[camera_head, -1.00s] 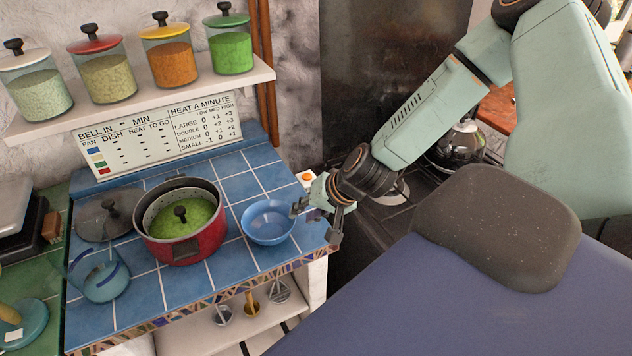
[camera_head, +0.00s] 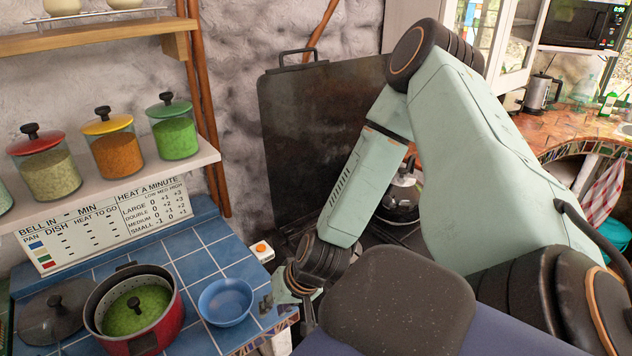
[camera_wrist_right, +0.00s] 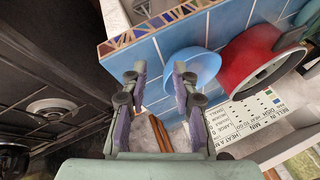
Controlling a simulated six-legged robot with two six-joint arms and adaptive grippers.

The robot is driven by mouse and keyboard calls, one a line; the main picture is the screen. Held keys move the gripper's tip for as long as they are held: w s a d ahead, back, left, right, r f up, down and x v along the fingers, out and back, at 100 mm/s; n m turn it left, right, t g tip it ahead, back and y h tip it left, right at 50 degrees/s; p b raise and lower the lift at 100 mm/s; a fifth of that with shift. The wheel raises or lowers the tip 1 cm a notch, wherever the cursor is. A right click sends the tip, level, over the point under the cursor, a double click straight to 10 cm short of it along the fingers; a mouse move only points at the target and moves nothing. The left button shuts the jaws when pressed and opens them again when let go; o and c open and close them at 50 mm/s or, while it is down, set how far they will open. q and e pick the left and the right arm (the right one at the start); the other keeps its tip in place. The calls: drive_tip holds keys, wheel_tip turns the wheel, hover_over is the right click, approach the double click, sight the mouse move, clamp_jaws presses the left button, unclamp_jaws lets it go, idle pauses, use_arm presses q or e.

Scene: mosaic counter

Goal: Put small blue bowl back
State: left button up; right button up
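The small blue bowl (camera_head: 226,304) stands upright on the blue tiled counter (camera_head: 207,262), right of the red pot. It also shows in the right wrist view (camera_wrist_right: 204,66). My right gripper (camera_head: 285,304) is just right of the bowl, over the counter's right edge. In the right wrist view its two fingers (camera_wrist_right: 159,72) are spread apart with nothing held between them. One fingertip overlaps the bowl in that picture; I cannot tell whether it touches. My left gripper is in neither view.
A red pot (camera_head: 168,325) with green contents stands left of the bowl, beside a dark lid (camera_head: 45,318). A small box with an orange button (camera_head: 262,250) sits at the counter's back right corner. Jars line a shelf (camera_head: 205,152) above. A dark stove with a kettle (camera_head: 401,203) lies right.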

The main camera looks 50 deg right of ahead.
drive_tip(key=s+a+f+n+g, duration=0.1)
drive_tip(key=s+a+f+n, duration=0.1)
drive_tip(key=s, duration=0.5)
drive_tip(key=s+a+f+n+g+h, duration=0.1)
drive_tip(key=s+a+f+n+g, duration=0.1)
drive_tip(key=s+a, duration=0.2)
drive_tip(key=s+a+f+n+g, duration=0.2)
drive_tip(key=s+a+f, duration=0.1)
drive_tip(key=s, duration=0.6)
drive_tip(key=shift+s+a+h, duration=0.3)
drive_tip(key=shift+a, duration=0.2)
drive_tip(key=shift+d, duration=0.1)
